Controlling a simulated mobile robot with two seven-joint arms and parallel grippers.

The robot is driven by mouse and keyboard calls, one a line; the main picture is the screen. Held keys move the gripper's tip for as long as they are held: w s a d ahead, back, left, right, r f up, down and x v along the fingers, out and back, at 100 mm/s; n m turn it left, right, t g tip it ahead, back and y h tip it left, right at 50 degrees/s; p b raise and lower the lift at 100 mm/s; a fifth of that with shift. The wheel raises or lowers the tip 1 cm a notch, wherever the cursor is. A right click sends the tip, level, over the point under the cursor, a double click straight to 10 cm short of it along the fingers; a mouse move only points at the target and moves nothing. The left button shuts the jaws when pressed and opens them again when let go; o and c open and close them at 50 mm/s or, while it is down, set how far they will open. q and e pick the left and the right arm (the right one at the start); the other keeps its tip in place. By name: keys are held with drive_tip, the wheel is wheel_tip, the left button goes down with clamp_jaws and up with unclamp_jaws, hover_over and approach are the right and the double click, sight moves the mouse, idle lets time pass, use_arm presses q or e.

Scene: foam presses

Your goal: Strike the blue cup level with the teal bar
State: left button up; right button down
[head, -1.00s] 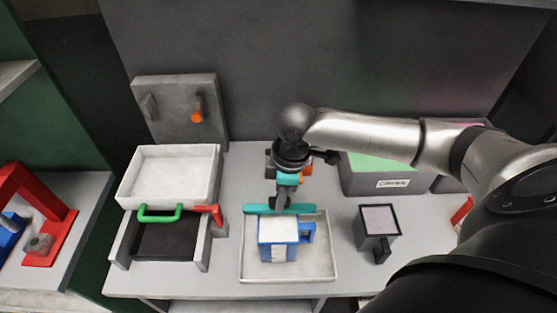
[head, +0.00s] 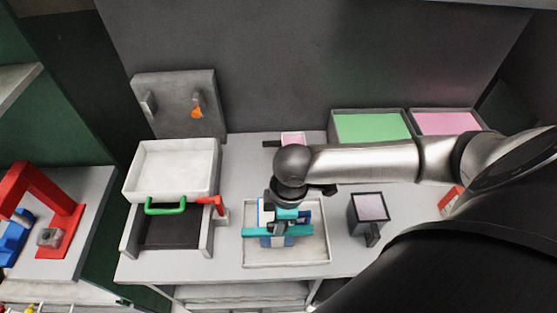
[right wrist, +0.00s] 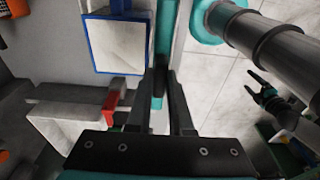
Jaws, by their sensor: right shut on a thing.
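My right gripper (head: 279,225) is shut on the teal bar (head: 300,231) and holds it crosswise over the near side of the blue cup (head: 262,214). My arm and gripper hide much of the cup in the head view. In the right wrist view the cup (right wrist: 118,44) shows a flat white fill inside its blue rim. There the bar (right wrist: 166,40) lies along the rim's right side, between the gripper's fingers (right wrist: 164,85). The cup stands in a pale shallow tray (head: 318,252). A small dark part that looks like my left gripper (right wrist: 255,84) shows far off at the right.
A dark cup with a pale mauve top (head: 369,208) stands right of the tray. Green (head: 372,127) and pink (head: 446,122) bins stand at the back right. A press with a white pan (head: 172,168) and green handle (head: 165,208) is on the left.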

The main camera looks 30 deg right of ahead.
drive_tip(key=shift+f, duration=1.5)
drive_tip(key=shift+w+d+b, duration=3.2)
drive_tip(key=shift+w+d, duration=0.55)
drive_tip(key=shift+w, duration=2.3)
drive_tip(key=shift+r+p, duration=2.2)
drive_tip(key=shift+p, duration=0.55)
drive_tip(key=s+a+f+m+b, duration=0.1)
drive_tip(key=s+a+m+b, duration=0.2)
drive_tip(key=b, duration=0.8)
drive_tip(key=s+a+f+m+h+b, duration=0.1)
drive_tip(key=s+a+m+b, duration=0.3)
drive_tip(key=a+m+b, duration=0.4)
drive_tip(key=f+b, duration=0.1)
drive_tip(key=b, duration=0.3)
drive_tip(key=shift+s+m+t, duration=0.15)
drive_tip(key=shift+m+t, duration=0.15)
